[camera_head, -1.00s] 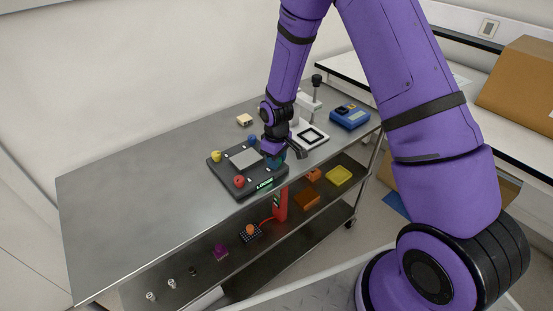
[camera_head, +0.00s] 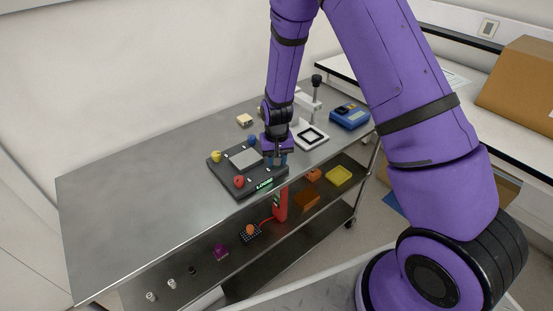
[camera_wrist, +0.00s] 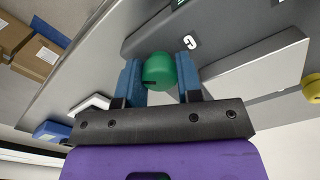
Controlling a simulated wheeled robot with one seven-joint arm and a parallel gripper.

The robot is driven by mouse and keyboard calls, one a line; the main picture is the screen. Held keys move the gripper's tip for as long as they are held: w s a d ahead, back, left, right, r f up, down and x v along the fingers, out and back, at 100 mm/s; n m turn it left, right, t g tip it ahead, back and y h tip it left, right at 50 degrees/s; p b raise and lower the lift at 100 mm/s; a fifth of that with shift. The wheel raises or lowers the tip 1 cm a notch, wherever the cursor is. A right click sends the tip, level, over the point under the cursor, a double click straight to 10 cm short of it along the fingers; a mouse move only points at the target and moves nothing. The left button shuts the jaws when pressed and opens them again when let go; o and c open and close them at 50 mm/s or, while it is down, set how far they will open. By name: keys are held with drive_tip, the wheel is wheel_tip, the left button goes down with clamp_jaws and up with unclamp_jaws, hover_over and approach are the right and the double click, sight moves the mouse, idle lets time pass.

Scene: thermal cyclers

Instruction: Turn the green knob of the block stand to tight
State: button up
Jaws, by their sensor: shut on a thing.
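The block stand (camera_head: 223,173) is a dark grey base on the steel cart top, with a pale plate in its middle and a lit green label reading LOOSE (camera_head: 264,184) on its front edge. It bears a yellow knob (camera_head: 216,156), a red knob (camera_head: 239,181) and a blue knob (camera_head: 252,140) at its other corners. The green knob (camera_wrist: 159,71) shows in the wrist view between two blue fingers. My gripper (camera_head: 277,160) points down at the stand's right corner and is shut on the green knob, which it hides in the head view. The stand also fills the upper wrist view (camera_wrist: 225,30).
A white device with a black-framed square (camera_head: 312,136) and a post stands just right of the stand. A blue box (camera_head: 349,116) is behind it, a small beige block (camera_head: 244,120) at the back. The cart top's left half is clear. The lower shelf holds several small items.

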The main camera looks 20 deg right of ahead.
drive_tip(key=m, duration=0.5)
drive_tip(key=shift+m, duration=0.3)
drive_tip(key=m, duration=0.9)
drive_tip(key=shift+m, duration=2.7)
drive_tip(key=o, duration=0.9)
drive_tip(key=shift+o, duration=0.2)
drive_tip(key=shift+r, duration=0.1)
wheel_tip(320, 180, up, 11)
drive_tip(key=shift+f, duration=0.2)
